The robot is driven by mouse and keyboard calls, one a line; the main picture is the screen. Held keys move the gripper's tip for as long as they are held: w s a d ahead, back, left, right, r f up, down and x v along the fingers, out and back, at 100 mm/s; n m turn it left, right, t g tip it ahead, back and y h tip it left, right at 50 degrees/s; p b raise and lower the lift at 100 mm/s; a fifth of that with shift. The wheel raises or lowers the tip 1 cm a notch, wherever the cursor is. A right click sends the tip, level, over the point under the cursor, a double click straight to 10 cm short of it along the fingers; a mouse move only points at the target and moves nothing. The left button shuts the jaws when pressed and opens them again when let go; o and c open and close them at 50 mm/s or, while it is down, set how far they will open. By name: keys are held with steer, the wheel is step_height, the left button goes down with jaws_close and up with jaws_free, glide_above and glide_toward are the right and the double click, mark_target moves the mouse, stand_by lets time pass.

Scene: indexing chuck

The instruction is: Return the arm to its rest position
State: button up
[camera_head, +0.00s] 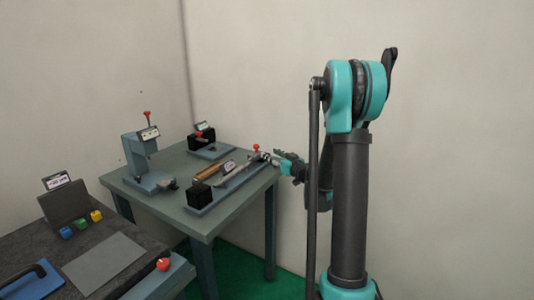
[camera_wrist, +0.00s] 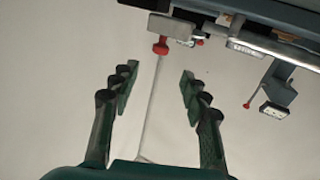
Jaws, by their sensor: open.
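My arm rises in the right half of the head view, with a dark upright link and teal joints. My gripper (camera_head: 281,157) is at the right end of the green table (camera_head: 213,225), close to the end of the long blue fixture (camera_head: 237,186) with a red knob (camera_head: 256,148). In the wrist view my gripper (camera_wrist: 153,92) has its two green fingers spread wide, with nothing between them but the pale wall behind. A red knob (camera_wrist: 161,46) shows beyond the fingertips, apart from them.
A blue press-like stand (camera_head: 141,157) and a small black device (camera_head: 201,138) stand on the green table. At the lower left, a dark bench (camera_head: 40,245) carries several coloured cubes and a grey plate (camera_head: 104,262). The space right of my arm shows only bare wall.

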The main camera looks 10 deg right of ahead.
steer(key=shift+s+d, duration=0.1)
steer(key=shift+s, duration=0.05)
steer(key=s+a+f+m+g+h, duration=0.1)
steer(key=s+a+f+g, duration=0.25)
steer(key=s, duration=0.65)
steer(key=s+a+f+g+h, duration=0.15)
steer(key=s+f+g, duration=0.25)
steer(key=s, duration=0.6)
steer(key=s+d+f+m+g+h, duration=0.2)
steer(key=s+d+f+h, duration=0.1)
steer(key=s, duration=0.6)
steer(key=s+d+f+m+g+h, duration=0.2)
steer(key=s+d+f, duration=0.3)
steer(key=s, duration=0.5)
steer(key=shift+d+m+h, duration=0.5)
steer(key=shift+d+h, duration=0.05)
steer(key=shift+h, duration=0.2)
steer(key=shift+f, duration=0.1)
